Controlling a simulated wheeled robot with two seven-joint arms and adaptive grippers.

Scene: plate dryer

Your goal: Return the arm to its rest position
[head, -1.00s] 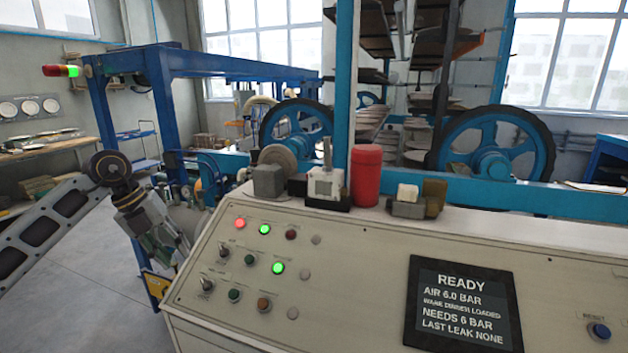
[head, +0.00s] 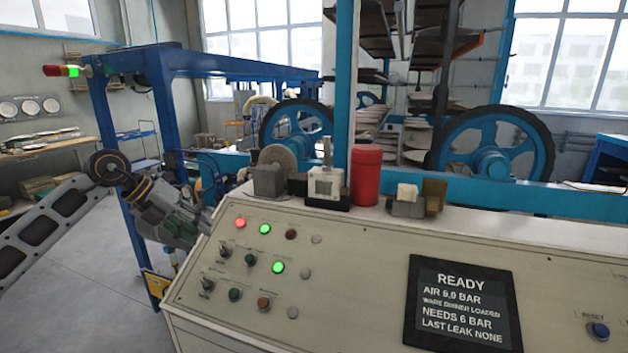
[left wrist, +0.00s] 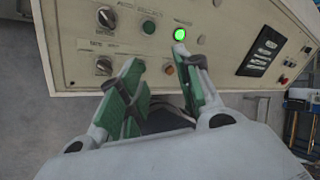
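My left arm comes in from the left in the head view. Its gripper (head: 192,224) is beside the left edge of the sloped control console (head: 380,255), pointing right; contact cannot be told. In the left wrist view its two green-padded fingers (left wrist: 163,88) are spread apart with nothing between them, in front of the console face (left wrist: 215,35). My right arm and gripper are not in view.
The console carries knobs, a lit red lamp (head: 240,223), lit green lamps (head: 278,267) and a dark screen (head: 463,305) reading READY. A red cylinder (head: 366,175) and small fixtures stand on its top. Open floor (head: 90,275) lies left of it.

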